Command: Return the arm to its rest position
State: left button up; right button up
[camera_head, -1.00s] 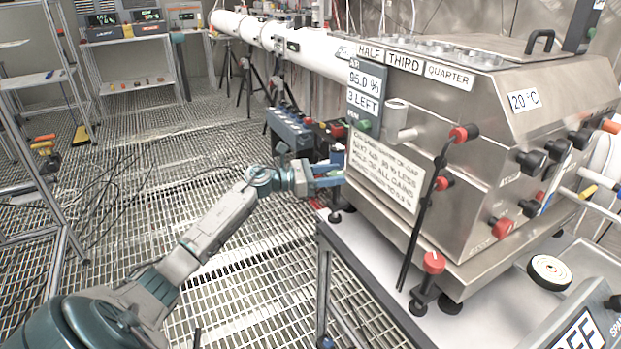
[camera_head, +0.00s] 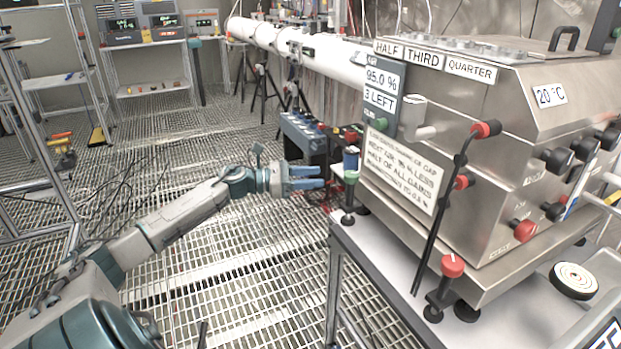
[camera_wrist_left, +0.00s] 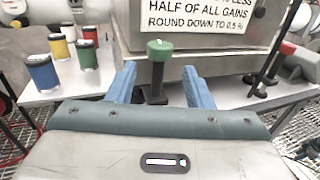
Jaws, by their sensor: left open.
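My left arm comes in from the left in the head view, stretched over the grating. Its gripper (camera_head: 322,178) has blue fingers, is open and holds nothing. In the left wrist view the two blue fingers (camera_wrist_left: 158,92) stand wide apart. A green-topped knob on a dark post (camera_wrist_left: 159,50) shows beyond and between them, not touched. The same green knob (camera_head: 350,178) shows in the head view just right of the fingertips. My right gripper is not in view.
A large steel box (camera_head: 500,150) with labels and knobs stands on the white bench (camera_head: 385,262). Coloured cylinders (camera_wrist_left: 43,72) stand on the bench in the wrist view. A metal shelf frame (camera_head: 70,130) is at the left.

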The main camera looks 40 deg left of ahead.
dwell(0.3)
